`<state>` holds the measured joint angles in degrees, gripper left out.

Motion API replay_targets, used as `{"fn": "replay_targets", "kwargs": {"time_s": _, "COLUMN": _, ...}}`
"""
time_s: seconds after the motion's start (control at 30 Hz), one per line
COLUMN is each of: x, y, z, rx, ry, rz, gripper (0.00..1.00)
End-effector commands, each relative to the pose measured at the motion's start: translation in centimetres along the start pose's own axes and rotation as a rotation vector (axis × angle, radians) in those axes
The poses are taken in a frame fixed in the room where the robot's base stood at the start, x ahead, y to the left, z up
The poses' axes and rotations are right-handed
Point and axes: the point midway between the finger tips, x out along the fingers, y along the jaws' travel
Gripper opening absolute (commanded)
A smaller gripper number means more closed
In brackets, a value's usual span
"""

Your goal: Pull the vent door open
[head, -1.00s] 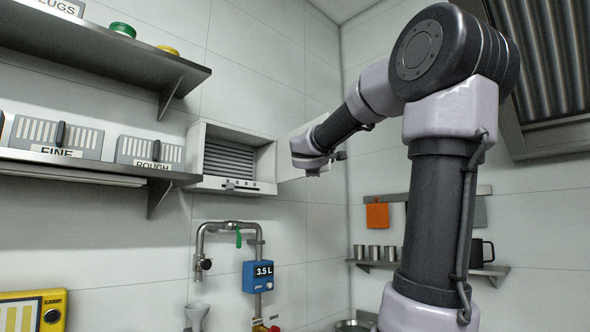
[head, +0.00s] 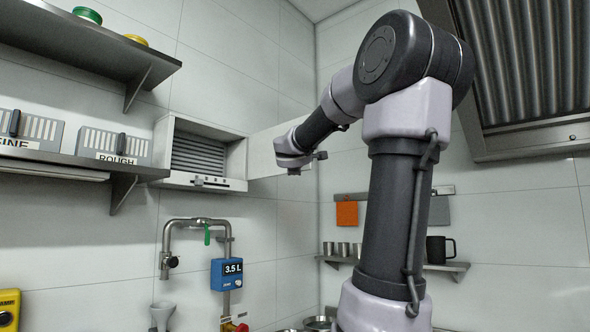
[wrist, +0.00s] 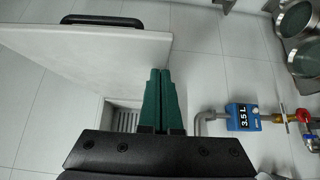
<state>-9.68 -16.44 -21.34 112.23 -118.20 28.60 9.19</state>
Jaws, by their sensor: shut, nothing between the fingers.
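The vent (head: 199,155) is a white wall box with grey louvres, at centre left in the head view. Its white door (head: 262,155) stands swung open at the box's right side, partly hidden behind my wrist. In the wrist view the door (wrist: 95,52) is a broad pale panel at upper left, with a black bar handle (wrist: 103,20) along its far edge. My gripper (wrist: 161,72) has green fingers shut together and empty, beside the door panel and off the handle. I cannot tell whether they touch the panel. The louvres (wrist: 125,120) show below the door.
A shelf with the FINE and ROUGH boxes (head: 112,146) is left of the vent. Below the vent are a pipe (head: 197,221) and a blue 3.5 L meter (head: 227,274). A rack with cups and a black mug (head: 440,249) is at right, under a hood (head: 520,70).

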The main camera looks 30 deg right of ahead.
Motion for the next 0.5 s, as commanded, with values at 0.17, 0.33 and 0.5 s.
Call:
{"fn": "replay_targets", "kwargs": {"time_s": 0.17, "x": -2.9, "y": 0.1, "z": 0.1, "rx": 0.003, "ry": 0.000, "rz": 0.002, "gripper": 0.00}}
{"fn": "replay_targets", "kwargs": {"time_s": 0.33, "x": -6.4, "y": 0.1, "z": 0.1, "rx": 0.002, "ry": 0.000, "rz": 0.003, "gripper": 0.00}}
{"fn": "replay_targets", "kwargs": {"time_s": 0.5, "x": -9.1, "y": 0.1, "z": 0.1, "rx": 0.000, "ry": 0.000, "rz": 0.002, "gripper": 0.00}}
